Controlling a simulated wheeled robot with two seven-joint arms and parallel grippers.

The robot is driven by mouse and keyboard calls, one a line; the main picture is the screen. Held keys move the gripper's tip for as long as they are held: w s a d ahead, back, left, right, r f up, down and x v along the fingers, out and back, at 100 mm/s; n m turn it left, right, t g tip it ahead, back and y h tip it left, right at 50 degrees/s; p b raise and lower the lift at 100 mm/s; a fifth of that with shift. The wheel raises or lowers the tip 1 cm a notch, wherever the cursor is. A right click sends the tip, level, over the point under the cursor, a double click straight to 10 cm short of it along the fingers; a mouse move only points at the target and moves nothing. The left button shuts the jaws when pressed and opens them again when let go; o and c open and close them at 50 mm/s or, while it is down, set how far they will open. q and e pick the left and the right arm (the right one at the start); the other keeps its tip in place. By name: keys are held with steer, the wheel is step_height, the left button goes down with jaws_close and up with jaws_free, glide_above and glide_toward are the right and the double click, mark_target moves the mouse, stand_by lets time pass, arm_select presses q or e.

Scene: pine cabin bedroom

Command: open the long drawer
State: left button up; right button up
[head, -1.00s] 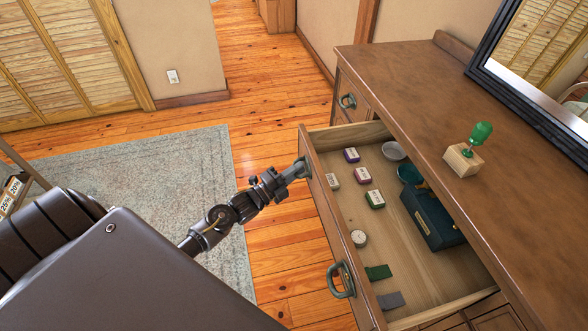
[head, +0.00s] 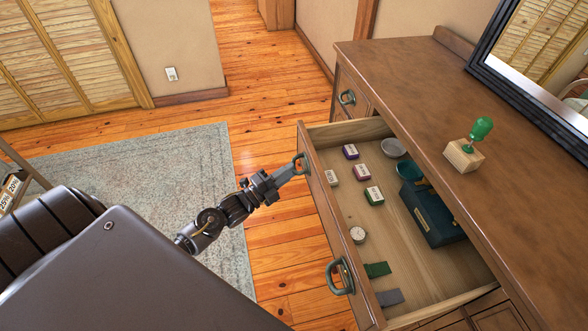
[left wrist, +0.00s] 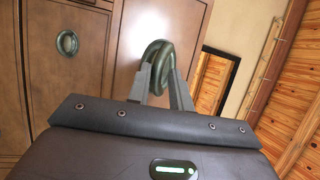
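The long drawer (head: 430,270) of the brown wooden dresser stands pulled well out, with its inside in view. Its front carries two green-grey ring handles: the far handle (head: 301,163) and the near handle (head: 341,278). My left gripper (head: 290,171) is at the far handle, outside the drawer front. In the left wrist view its two fingers (left wrist: 160,84) are spread apart, with the ring handle (left wrist: 157,58) just beyond and between their tips. The fingers do not look closed on it. My right gripper is in neither view.
A green-handled tool on a wooden block (head: 463,156) and a mirror stand on the dresser top (head: 420,85).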

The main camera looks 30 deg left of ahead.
arm_select(q)
steer(key=b+v, duration=0.1)
steer(key=v, duration=0.7)
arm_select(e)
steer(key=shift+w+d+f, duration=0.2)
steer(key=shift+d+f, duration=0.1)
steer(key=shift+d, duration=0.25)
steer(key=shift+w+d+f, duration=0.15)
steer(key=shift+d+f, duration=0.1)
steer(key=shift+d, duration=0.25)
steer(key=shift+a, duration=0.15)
